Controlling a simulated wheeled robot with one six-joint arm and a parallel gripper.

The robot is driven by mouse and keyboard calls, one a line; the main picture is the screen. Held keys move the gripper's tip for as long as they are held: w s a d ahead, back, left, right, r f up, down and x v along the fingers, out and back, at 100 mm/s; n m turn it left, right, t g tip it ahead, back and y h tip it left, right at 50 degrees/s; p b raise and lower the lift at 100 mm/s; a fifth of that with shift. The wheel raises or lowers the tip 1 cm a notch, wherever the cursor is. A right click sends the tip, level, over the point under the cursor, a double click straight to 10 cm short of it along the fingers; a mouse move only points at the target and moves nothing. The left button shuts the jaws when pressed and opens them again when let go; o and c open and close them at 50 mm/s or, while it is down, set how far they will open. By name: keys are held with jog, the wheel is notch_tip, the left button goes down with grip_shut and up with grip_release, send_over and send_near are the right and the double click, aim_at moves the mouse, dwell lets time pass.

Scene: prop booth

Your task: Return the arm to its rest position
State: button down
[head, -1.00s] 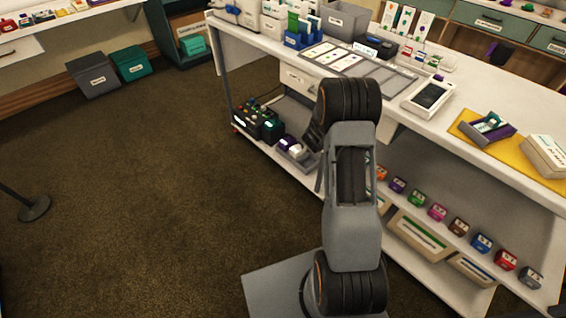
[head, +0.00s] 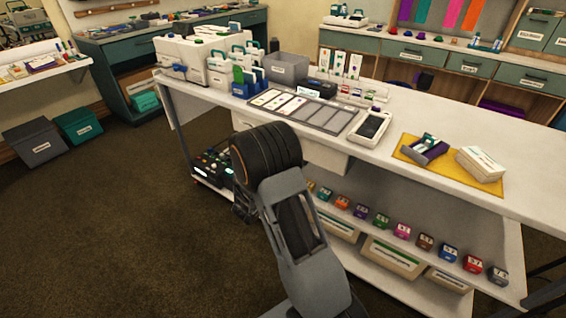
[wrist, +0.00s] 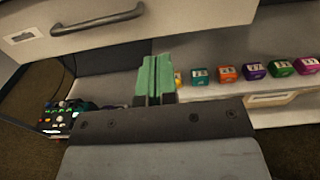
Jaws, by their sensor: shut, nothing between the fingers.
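My gripper (wrist: 155,78) shows in the wrist view with its two green fingers together and nothing between them. It points toward the white bench's lower shelf, below a drawer (wrist: 75,24) with a grey handle. In the head view my arm stands in front of the bench (head: 420,160), bent at a dark ribbed joint. The gripper itself is hidden there behind the arm.
Several coloured small boxes (wrist: 228,74) line the lower shelf, close to the right of the fingers in the wrist view. Dark devices (head: 212,168) sit at the shelf's left end. A yellow mat (head: 408,151) lies on the benchtop. The carpet (head: 110,220) at left is open.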

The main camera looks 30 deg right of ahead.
jog(key=shift+s+a, duration=0.15)
jog(key=shift+a, duration=0.2)
jog(key=s+f+m+g+y, duration=0.1)
jog(key=s+f+m+g, duration=0.3)
jog(key=s+m+g, duration=0.15)
jog(key=s+a+r+m+g+y+p, duration=0.4)
jog(key=s+r+m+g+y+p, duration=0.15)
jog(key=s+m, duration=0.3)
jog(key=s+a+r+m+t+y+p, duration=0.2)
jog(key=a+r+m+t+y+p, duration=0.1)
jog(key=r, duration=1)
jog(key=s+a+r+m+t+y+p, duration=0.2)
jog(key=a+r+m+t+y+p, duration=0.2)
jog(key=r, duration=0.9)
jog(key=a+m+y+p, duration=0.1)
jog(key=a+y+p, duration=0.2)
jog(key=a+p, duration=0.2)
jog(key=shift+s+a+r+m, duration=0.2)
jog(key=shift+a+r+m, duration=0.1)
jog(key=shift+a+r, duration=0.15)
